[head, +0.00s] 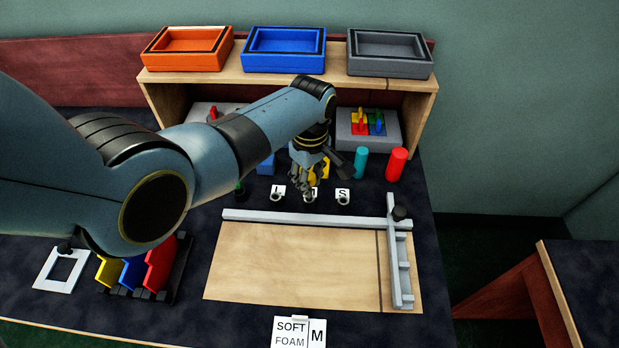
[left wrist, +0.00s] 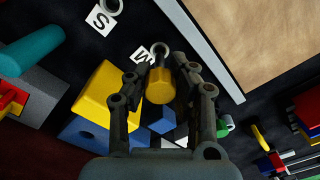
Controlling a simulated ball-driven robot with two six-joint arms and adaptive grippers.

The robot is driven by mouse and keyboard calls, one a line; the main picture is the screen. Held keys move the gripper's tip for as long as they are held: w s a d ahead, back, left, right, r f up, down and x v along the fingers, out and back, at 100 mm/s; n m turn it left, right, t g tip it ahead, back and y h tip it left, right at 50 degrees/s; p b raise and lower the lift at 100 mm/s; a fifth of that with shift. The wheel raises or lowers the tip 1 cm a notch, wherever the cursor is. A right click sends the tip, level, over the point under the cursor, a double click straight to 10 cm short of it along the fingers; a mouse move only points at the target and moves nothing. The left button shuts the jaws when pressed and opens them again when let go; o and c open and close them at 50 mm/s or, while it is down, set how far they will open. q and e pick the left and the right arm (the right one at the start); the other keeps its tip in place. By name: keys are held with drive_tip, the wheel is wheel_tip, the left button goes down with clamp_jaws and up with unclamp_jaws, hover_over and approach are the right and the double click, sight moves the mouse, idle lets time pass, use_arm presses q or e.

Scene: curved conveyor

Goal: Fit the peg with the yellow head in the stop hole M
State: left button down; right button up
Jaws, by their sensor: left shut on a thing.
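My left gripper (head: 308,192) hangs over the row of labelled rings behind the wooden board. In the left wrist view its fingers (left wrist: 163,80) are shut on the peg with the yellow head (left wrist: 159,87). The M card (left wrist: 143,55) is partly covered by a finger. The ring by the S card (head: 343,201) stands to its right in the head view. My right gripper is not in view.
A yellow block (left wrist: 108,90) and a blue block (left wrist: 90,134) lie close beside the fingers. A teal cylinder (head: 361,162) and a red cylinder (head: 396,164) stand to the right. A grey rail (head: 300,219) edges the clear wooden board (head: 290,265). A card (head: 299,332) reads SOFT FOAM M.

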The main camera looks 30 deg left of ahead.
sight(310, 176)
use_arm(q)
drive_tip(key=shift+f+b, duration=1.4)
drive_tip(key=shift+f, duration=0.4)
drive_tip(key=c, duration=1.1)
unclamp_jaws()
drive_tip(key=shift+r, duration=0.1)
wheel_tip(310, 176, up, 12)
drive_tip(key=shift+f, duration=0.1)
